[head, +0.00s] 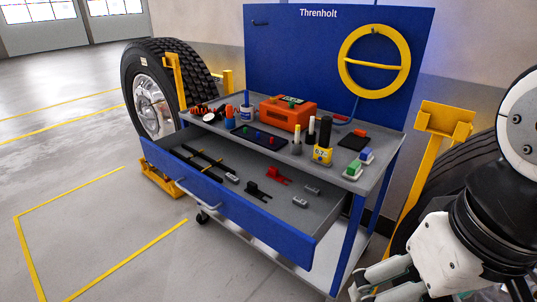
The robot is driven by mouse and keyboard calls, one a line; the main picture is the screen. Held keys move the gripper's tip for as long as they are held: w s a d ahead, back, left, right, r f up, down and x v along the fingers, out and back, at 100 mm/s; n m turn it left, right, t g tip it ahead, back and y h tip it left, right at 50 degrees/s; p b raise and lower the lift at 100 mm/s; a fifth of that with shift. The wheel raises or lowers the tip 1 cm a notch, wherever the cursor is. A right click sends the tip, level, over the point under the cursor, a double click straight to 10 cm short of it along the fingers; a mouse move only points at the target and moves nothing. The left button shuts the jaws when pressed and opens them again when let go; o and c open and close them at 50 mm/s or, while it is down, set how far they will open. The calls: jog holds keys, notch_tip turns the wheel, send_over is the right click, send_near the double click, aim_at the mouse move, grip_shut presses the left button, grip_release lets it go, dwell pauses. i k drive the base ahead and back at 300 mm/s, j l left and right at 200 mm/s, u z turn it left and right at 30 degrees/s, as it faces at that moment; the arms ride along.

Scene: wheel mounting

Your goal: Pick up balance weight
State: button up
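Several small grey metal pieces that look like balance weights lie in the open drawer (213,189) of the blue workbench. One grey piece (300,202) is near the drawer's right end, and another (313,190) lies just behind it. A further grey piece (232,178) lies left of the middle, beside long black tools. My gripper (362,285) is at the bottom edge, right of and apart from the drawer. Its white fingers point left and are partly cut off by the frame, so its opening is unclear. I see nothing held in it.
A red tool (277,176) and a black tool (257,192) lie in the drawer. The benchtop holds an orange toolbox (288,113), bottles and small boxes. A tyre (150,88) stands at the left. A yellow stand (428,150) is at the right. The left floor is clear.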

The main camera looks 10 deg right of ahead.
aim_at(302, 203)
jog(key=i+l, duration=0.75)
